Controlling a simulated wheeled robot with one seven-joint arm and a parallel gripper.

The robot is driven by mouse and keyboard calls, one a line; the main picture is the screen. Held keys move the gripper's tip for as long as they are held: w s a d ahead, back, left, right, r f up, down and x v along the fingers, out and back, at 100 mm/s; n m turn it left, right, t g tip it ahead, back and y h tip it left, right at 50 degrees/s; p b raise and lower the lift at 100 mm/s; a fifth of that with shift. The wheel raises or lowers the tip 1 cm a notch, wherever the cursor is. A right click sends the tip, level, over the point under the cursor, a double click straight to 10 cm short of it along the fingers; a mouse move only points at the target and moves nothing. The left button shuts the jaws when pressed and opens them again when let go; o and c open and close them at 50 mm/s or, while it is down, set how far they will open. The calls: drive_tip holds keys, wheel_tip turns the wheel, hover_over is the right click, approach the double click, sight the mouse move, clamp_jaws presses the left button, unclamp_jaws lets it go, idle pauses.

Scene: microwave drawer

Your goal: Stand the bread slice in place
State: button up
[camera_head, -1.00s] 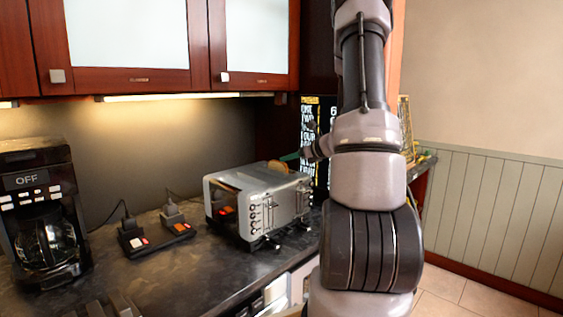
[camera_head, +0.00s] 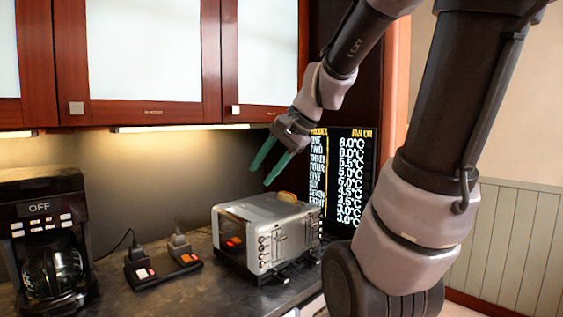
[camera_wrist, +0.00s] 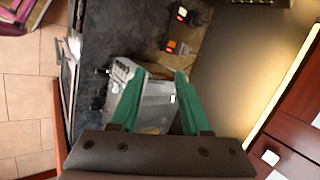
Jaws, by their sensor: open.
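The bread slice (camera_head: 287,197) shows as a small tan, rounded top edge standing out of the top of the silver toaster (camera_head: 290,240). Its lower part is hidden inside the toaster. My gripper (camera_head: 259,177) has green fingers, spread apart with nothing between them. It is above the toaster, up and to the left of the bread and clear of it. In the wrist view, the green fingers (camera_wrist: 160,73) are apart over the toaster (camera_wrist: 158,104).
A black coffee maker (camera_head: 45,235) stands at the left of the dark counter (camera_head: 185,295). A power strip (camera_head: 163,271) with plugs and lit switches lies left of the toaster. Wooden cabinets (camera_head: 170,112) hang above, and a dark text display (camera_head: 350,175) stands behind.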

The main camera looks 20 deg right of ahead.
drive_tip(key=s+d+r+n+t+h, duration=0.1)
drive_tip(key=s+r+n+h, duration=0.1)
drive_tip(key=s+n, duration=0.4)
drive_tip(key=shift+s+r+n+t+h, duration=0.3)
drive_tip(key=shift+s+r+h, duration=0.05)
drive_tip(key=shift+h, duration=0.15)
idle(0.8)
